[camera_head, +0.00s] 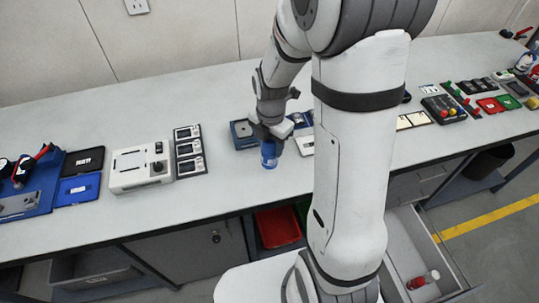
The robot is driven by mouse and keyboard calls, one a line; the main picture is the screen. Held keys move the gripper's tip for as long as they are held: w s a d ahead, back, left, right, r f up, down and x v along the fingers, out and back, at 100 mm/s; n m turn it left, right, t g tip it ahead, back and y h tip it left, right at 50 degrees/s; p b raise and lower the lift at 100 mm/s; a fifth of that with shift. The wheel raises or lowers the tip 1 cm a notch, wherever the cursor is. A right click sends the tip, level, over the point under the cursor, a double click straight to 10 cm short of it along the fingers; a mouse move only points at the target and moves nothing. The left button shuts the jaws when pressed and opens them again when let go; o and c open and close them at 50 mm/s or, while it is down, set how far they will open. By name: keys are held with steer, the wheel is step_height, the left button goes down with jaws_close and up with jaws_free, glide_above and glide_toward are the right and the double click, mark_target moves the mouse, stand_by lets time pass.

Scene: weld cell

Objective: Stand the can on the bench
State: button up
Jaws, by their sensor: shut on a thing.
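A blue can (269,156) is upright in my gripper (269,138), which points down over the bench (235,185). My gripper is shut around the can's upper part, and the fingers hide its top. The can is over the front half of the bench top. I cannot tell whether its base touches the surface. My own arm covers the part of the bench to the right of the can.
A blue-grey device (242,134) stands just behind and left of the can. A panel of three modules (190,150) and a white device (140,167) are further left. An open drawer (405,250) below right holds a red-and-white item (423,280). A red bin (278,227) sits under the bench.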

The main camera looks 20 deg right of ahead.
mark_target(270, 156)
steer(key=shift+w+f, duration=0.1)
steer(key=shift+f, duration=0.35)
steer(key=shift+s+f, duration=0.2)
steer(key=shift+f, duration=1.95)
steer(key=shift+f, duration=0.2)
steer(key=o, duration=1.1)
steer(key=shift+r, duration=0.1)
